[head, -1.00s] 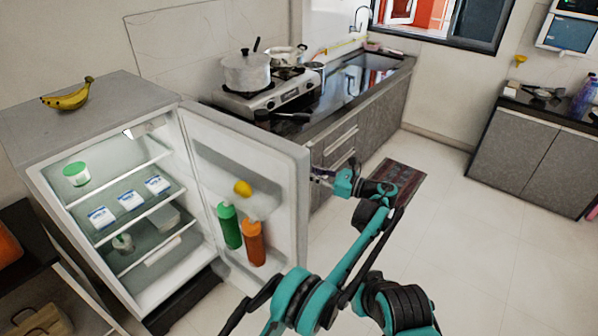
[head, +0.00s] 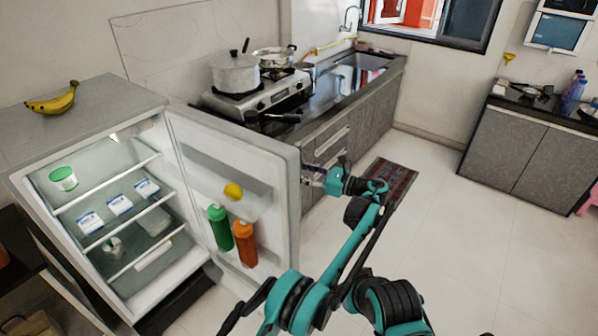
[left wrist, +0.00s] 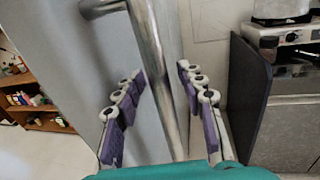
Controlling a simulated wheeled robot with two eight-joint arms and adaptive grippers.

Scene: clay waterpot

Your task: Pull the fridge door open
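The grey fridge (head: 95,112) stands at the left in the head view, and its inside is visible. Its door (head: 262,165) is swung wide open, with its inner side towards me. My left gripper (head: 314,175) is at the door's free edge, on the outer side. In the left wrist view, the metal bar handle (left wrist: 148,40) runs between the two purple-padded fingers of my left gripper (left wrist: 161,74). Gaps show between the fingers and the bar, so the gripper looks open around it. My right gripper is not in view.
Bananas (head: 52,101) lie on the fridge top. Green (head: 219,227) and orange (head: 246,243) bottles stand in the door shelf. The counter (head: 345,118) with a stove is behind the door. Free floor (head: 450,220) lies to the right.

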